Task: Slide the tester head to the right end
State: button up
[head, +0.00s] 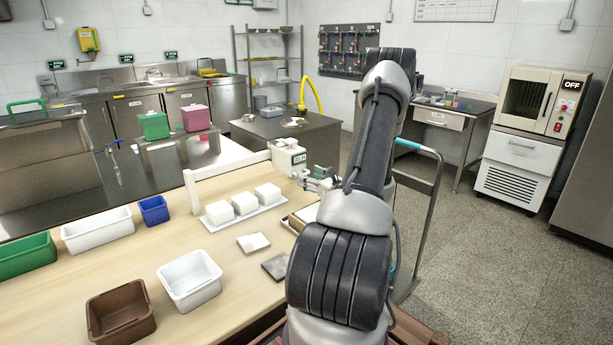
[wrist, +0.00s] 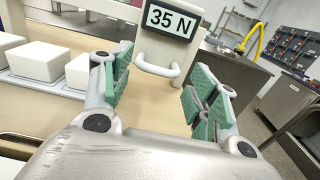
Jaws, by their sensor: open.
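The tester head (head: 288,155) is a white box on a pale horizontal beam (head: 235,167) above the wooden table. In the wrist view the tester head (wrist: 165,45) shows a display reading "35 N" and a light grey bar handle (wrist: 158,72) on its front. My gripper (wrist: 160,82) is open, with one green-padded finger on each side of the handle. Neither finger is visibly closed on it. In the head view my gripper (head: 318,182) is just right of the tester head, partly hidden by my arm. The beam shows left of the head; its right end is hidden.
White blocks (head: 245,203) stand on a white tray below the beam. White, brown, blue and green bins sit on the left of the table (head: 210,240). Two flat square pieces lie near the blocks. A teal-handled cart (head: 425,235) stands right of my arm.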

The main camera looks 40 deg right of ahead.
aim_at(308, 173)
jog(key=shift+w+d, duration=0.1)
jog(key=shift+w, duration=1.45)
jog(key=c, duration=1.2)
jog(key=shift+d+r, duration=0.1)
jog(key=shift+d, duration=0.45)
jog(key=shift+c, duration=0.4)
